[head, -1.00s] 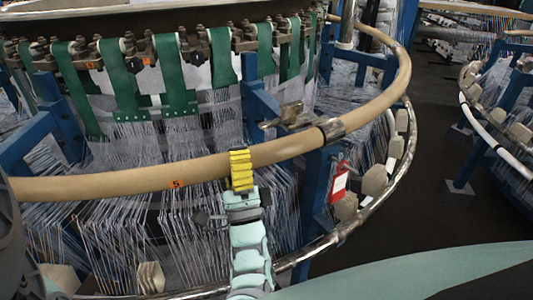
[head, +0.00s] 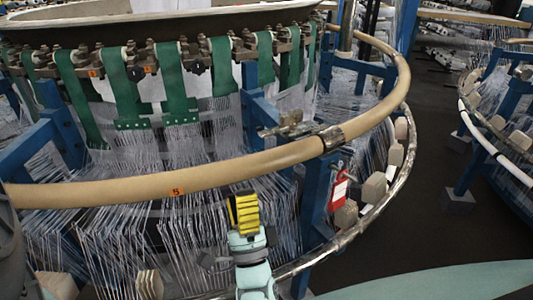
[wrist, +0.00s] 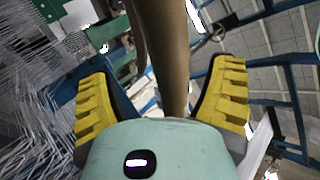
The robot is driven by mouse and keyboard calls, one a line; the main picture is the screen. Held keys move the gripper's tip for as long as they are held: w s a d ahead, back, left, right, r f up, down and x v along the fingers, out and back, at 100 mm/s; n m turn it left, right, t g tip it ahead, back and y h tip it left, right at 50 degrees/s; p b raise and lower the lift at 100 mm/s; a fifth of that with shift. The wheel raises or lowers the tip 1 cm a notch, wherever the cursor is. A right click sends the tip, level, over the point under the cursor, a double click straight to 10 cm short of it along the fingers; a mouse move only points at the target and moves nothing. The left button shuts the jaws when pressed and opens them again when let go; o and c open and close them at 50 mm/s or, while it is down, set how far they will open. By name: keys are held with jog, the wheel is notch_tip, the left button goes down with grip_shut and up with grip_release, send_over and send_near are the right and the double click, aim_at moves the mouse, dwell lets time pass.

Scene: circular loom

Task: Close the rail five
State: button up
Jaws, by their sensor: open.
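The rail five is a long curved tan rail (head: 120,193) with a small orange label "5" (head: 175,191) on its front. It runs around the front of the loom and meets a metal clamp or latch (head: 330,136) at the right. My gripper (head: 243,206), with yellow ribbed fingers, is just below the rail, to the right of the label. In the wrist view my gripper (wrist: 162,100) is open, with the tan rail (wrist: 164,45) passing through the space ahead of and between its fingers. I cannot tell whether the fingers touch it.
Blue posts (head: 314,195) and many thin threads (head: 130,235) stand behind and below the rail. A lower metal rail (head: 375,205) curves beneath it. A red tag (head: 339,188) hangs on the right. Dark floor (head: 430,215) lies clear at the right, before another loom (head: 500,130).

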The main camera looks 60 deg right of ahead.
jog(key=shift+v, duration=0.75)
